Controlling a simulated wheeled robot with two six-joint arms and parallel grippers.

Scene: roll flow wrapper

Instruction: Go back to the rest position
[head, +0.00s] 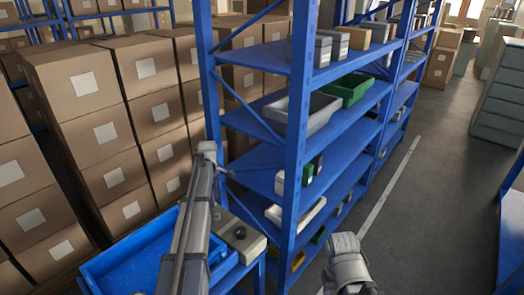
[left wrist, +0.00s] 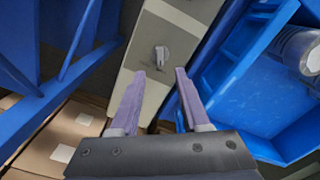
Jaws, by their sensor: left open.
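My left arm reaches up over the blue tray in the head view, and my left gripper (head: 228,180) is at its far end, small and partly hidden. In the left wrist view my left gripper (left wrist: 159,73) is open, with two pale purple fingers apart and nothing between them. Beyond the fingers is a beige box with a dark knob (head: 240,232), which also shows as a pale panel with a grey knob (left wrist: 160,56) in the left wrist view. Part of my right arm shows at the bottom of the head view; its gripper is not visible.
A blue tray (head: 110,262) lies below my left arm, beside the box. A blue shelf rack (head: 298,130) with bins stands close to the right of my left gripper. Stacked cartons (head: 75,85) fill the left. The grey aisle floor (head: 420,200) is clear.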

